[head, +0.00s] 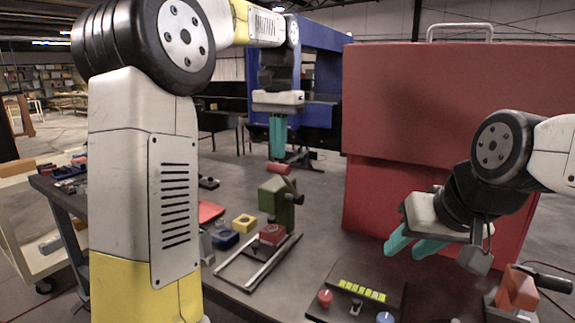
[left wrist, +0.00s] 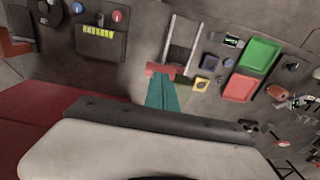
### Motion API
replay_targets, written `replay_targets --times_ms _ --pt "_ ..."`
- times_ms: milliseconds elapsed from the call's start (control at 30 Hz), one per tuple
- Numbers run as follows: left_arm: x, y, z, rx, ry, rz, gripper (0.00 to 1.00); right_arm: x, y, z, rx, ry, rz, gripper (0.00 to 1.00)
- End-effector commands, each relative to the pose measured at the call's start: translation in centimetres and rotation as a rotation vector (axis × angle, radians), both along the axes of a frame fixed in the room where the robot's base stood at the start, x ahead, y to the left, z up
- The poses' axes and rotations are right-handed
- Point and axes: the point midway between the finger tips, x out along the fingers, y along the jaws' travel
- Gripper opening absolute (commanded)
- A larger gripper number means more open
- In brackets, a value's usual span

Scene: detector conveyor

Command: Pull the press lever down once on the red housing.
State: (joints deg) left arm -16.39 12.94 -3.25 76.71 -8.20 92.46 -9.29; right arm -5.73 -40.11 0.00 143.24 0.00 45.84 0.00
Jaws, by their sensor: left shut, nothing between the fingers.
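The green press (head: 276,197) stands on the dark table, with its red lever handle (head: 278,169) raised at the top. The red housing (head: 272,234) sits below the press, by two pale rails (head: 258,262). My left gripper (head: 278,157) points down with its teal fingers together and empty, its tips just above the lever handle. In the left wrist view the fingertips (left wrist: 161,76) overlap the near side of the red handle (left wrist: 153,68); I cannot tell whether they touch. My right gripper (head: 408,255) has its teal fingers apart and empty, right of the press.
A control panel (head: 342,285) with a red knob, a blue knob and a yellow strip lies at the front right. Yellow (head: 244,223) and blue (head: 224,238) blocks lie left of the press. Green (left wrist: 260,53) and red (left wrist: 240,87) trays lie nearby. A large red box (head: 440,110) stands behind.

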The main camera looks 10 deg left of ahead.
Motion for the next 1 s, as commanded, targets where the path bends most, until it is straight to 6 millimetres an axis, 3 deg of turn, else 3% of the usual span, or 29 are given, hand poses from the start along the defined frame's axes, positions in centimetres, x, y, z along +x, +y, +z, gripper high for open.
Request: replay_targets --times_ms 1000 --pt "-0.6 0.3 -2.1 0.0 0.0 0.001 0.0 0.0 0.0 0.0 0.0 0.0 0.0 0.36"
